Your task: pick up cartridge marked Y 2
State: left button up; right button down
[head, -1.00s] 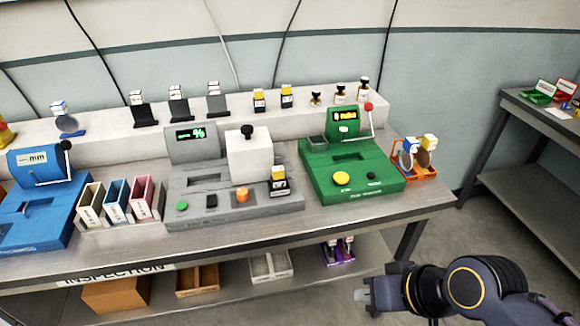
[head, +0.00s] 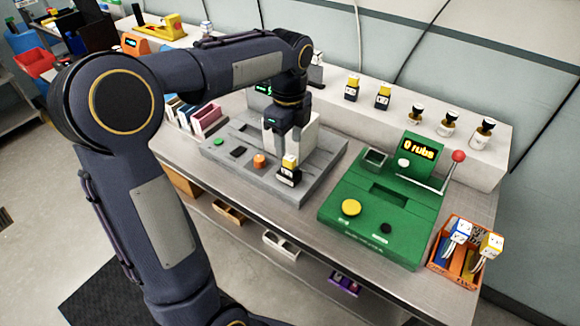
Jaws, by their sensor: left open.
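A small black cartridge with a yellow and white top (head: 288,171) stands upright on the front right of the grey machine (head: 325,172). Two similar yellow-topped cartridges stand on the white back ledge, one on the left (head: 352,88) and one on the right (head: 383,96). Their markings are too small to read, so I cannot tell which is Y 2. My left gripper (head: 290,150) is open and points down just above the cartridge on the grey machine. Its fingers are small and partly lost against the machine's white block. My right gripper is out of view.
A green machine (head: 337,213) with a red-knobbed lever stands to the right. An orange holder (head: 438,270) with blue- and yellow-topped items sits at the right table edge. Several black-capped bottles (head: 447,124) line the ledge.

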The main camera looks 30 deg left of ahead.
aim_at(289, 157)
pick_arm(q)
notch_tip(289, 157, down, 7)
jog(key=shift+w+p, duration=0.15)
jog(key=shift+p, duration=0.15)
grip_shut()
dwell(0.3)
jog(key=shift+r, duration=0.1)
